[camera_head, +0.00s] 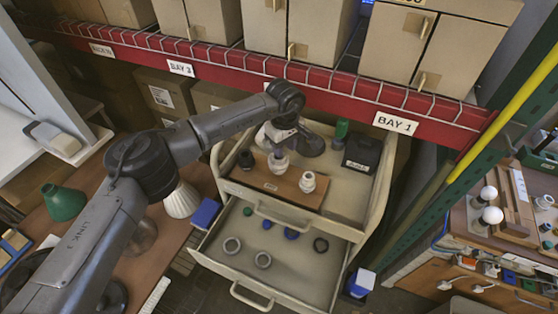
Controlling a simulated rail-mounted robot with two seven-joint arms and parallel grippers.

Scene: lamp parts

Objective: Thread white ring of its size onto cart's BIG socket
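The cart (377,205) stands in the middle with a brown board (270,187) on its top tray. On the board are a dark socket (246,160), a pale socket (278,164) in the middle and another pale socket (308,182) at the right. The middle one looks the largest. My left gripper (277,146) points down right over the middle socket. Its fingertips are small and partly merge with the pale shape below, so its grip is unclear. My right gripper does not show.
A black box (362,152) and a green item (341,133) stand at the tray's back right. A red shelf beam (315,93) runs behind the cart.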

